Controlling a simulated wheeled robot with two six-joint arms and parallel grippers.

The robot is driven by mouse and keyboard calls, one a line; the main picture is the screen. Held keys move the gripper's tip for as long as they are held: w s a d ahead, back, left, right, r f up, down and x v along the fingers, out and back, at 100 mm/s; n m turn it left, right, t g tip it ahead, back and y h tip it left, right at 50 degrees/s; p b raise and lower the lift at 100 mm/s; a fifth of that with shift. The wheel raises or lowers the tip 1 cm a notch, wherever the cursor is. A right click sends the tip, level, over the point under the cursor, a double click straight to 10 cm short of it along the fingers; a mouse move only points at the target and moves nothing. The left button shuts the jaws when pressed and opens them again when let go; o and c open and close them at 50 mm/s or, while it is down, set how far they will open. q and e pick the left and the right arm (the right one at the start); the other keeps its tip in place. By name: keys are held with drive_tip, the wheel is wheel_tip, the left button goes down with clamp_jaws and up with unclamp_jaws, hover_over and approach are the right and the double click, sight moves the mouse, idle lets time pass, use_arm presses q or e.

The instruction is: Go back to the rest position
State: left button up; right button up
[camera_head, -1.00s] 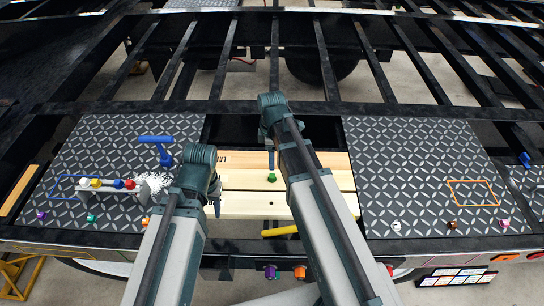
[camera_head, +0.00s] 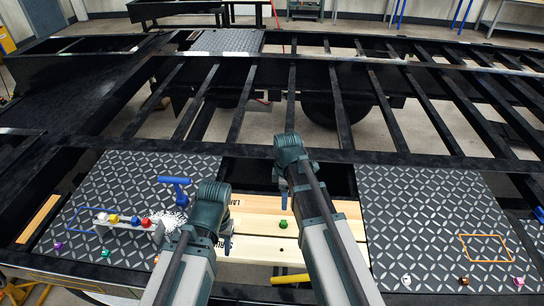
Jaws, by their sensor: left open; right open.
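My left gripper (camera_head: 228,240) points down over the left part of the light wooden planks (camera_head: 248,204), with its jaws small and partly behind my wrist. My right gripper (camera_head: 283,194) hangs over the back edge of the planks, just behind a small green piece (camera_head: 283,224). Both grippers are open, and I see nothing held in either. Both forearms reach forward from the bottom of the picture, and the right one hides part of the planks.
A left tread plate (camera_head: 128,187) bears a blue T-handled tool (camera_head: 175,181) and a grey rack (camera_head: 128,229) with coloured knobs. A right tread plate (camera_head: 420,215) is mostly clear. A yellow bar (camera_head: 291,279) lies in front of the planks. Black frame beams stretch behind.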

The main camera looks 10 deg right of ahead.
use_arm(q)
wheel_tip(320, 180, down, 5)
drive_tip(key=b, duration=0.5)
drive_tip(key=shift+f, duration=0.15)
use_arm(e)
drive_tip(key=s+a+f+m, duration=0.2)
drive_tip(key=s+a+m, duration=0.3)
drive_tip(key=s, duration=0.2)
drive_tip(key=s+a+f+m+h, duration=0.1)
drive_tip(key=s+a+f+m, duration=0.2)
drive_tip(key=s+a+m, duration=0.2)
drive_tip(key=shift+s+a+m, duration=0.2)
drive_tip(key=shift+s+m, duration=0.3)
drive_tip(key=shift+s, duration=0.65)
use_arm(q)
drive_tip(key=shift+d, duration=0.1)
use_arm(e)
drive_tip(key=shift+d+f, duration=0.1)
